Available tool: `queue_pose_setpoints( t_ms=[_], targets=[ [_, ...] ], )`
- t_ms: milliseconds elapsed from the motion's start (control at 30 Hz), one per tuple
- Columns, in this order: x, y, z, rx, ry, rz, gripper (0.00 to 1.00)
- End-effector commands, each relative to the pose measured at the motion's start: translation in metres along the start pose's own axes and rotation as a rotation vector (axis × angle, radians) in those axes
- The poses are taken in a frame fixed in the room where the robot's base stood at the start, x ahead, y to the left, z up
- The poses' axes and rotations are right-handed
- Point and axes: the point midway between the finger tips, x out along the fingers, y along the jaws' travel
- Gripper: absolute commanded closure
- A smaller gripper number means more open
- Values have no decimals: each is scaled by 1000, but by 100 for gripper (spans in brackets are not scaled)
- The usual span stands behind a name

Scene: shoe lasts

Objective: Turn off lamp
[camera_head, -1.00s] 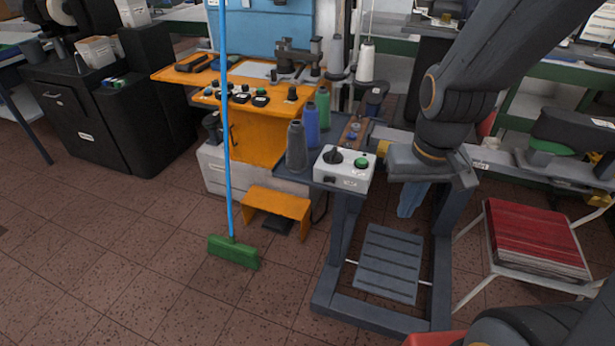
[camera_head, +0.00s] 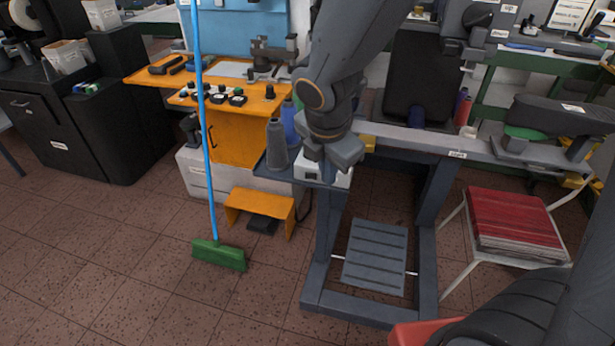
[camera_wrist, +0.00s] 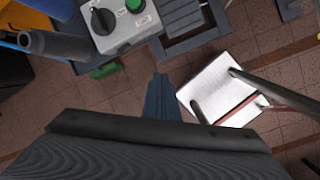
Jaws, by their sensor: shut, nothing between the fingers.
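I cannot make out a lamp in either view. A white control box (camera_head: 318,172) stands on the dark work table, mostly hidden behind my arm in the head view. The wrist view shows the box (camera_wrist: 122,40) at the top, with a black rotary knob (camera_wrist: 103,21) and a green button (camera_wrist: 134,5). My gripper (camera_wrist: 161,80) shows its blue fingers shut and empty, apart from the box and below it in the wrist picture. In the head view the fingers are hidden behind my arm.
Thread cones (camera_head: 277,145) stand left of the box. A blue-handled broom (camera_head: 218,254) stands in front of the orange bench (camera_head: 238,140). A chair with a red stack (camera_head: 513,222) is at right. The floor at left is clear.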

Motion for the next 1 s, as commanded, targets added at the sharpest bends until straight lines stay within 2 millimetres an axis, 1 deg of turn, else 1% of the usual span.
queue_pose_setpoints(
  t_ms=[33,100,200,300,433,767,867,967,1000],
  targets=[
    [-1,11,-8,-151,-9,15,100],
    [-2,22,-16,-348,-24,30,100],
    [-4,35,-25,-556,-43,47,100],
    [-5,42,-30,-677,-55,55,100],
    [-6,45,-32,-731,-61,58,100],
    [-4,44,-32,-729,-60,57,100],
    [4,44,-31,-730,-60,55,100],
    [18,45,-31,-729,-59,54,100],
    [26,45,-31,-728,-58,53,100]
  ],
)
